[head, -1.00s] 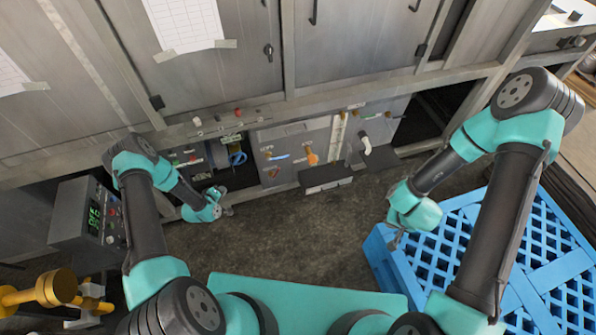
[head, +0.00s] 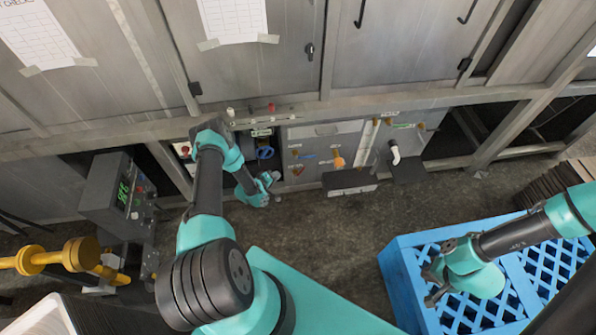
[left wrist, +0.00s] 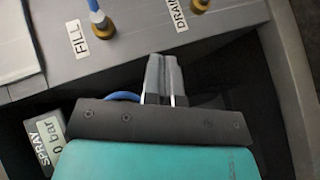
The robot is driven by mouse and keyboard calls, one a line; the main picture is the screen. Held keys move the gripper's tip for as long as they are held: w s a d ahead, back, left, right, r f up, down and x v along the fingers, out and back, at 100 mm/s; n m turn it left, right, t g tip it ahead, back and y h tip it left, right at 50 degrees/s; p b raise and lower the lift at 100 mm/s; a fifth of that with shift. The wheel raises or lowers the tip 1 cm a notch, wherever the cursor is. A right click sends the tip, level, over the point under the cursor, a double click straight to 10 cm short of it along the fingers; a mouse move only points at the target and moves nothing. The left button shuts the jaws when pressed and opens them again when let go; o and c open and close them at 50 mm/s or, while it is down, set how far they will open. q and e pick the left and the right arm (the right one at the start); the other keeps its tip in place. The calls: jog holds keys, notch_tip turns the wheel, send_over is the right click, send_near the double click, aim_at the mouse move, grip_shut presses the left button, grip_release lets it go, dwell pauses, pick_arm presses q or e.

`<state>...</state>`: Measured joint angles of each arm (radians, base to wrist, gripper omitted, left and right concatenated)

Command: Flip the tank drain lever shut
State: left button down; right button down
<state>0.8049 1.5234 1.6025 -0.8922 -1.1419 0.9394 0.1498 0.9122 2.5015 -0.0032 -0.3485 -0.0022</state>
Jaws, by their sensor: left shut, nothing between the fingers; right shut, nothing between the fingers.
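My left gripper (head: 274,177) is shut and empty, low in front of the left edge of the grey valve panel (head: 324,132). In the left wrist view its closed fingers (left wrist: 163,78) point at the panel, below and between the FILL label (left wrist: 77,38) and the DRAIN label (left wrist: 178,14). A brass fitting (left wrist: 200,5) sits beside the DRAIN label; its handle is cut off by the frame. A blue lever (left wrist: 94,8) rises from the fitting by FILL. In the head view an orange handle (head: 338,161) sits right of the blue lever (head: 306,156). My right gripper (head: 434,286) is shut and empty.
A blue pallet crate (head: 400,285) lies under my right gripper. A dark box (head: 349,180) projects below the panel. A white curved spout (head: 395,151) is farther right. A grey meter box (head: 119,190) stands at left. The floor between is clear.

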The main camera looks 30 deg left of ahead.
pick_arm(q)
jog(key=s+d+x, duration=0.1)
jog(key=d+x, duration=0.1)
jog(key=x, duration=1)
jog(key=shift+w+d+f, duration=0.35)
jog(key=shift+w+f, duration=0.05)
jog(key=shift+f, duration=0.1)
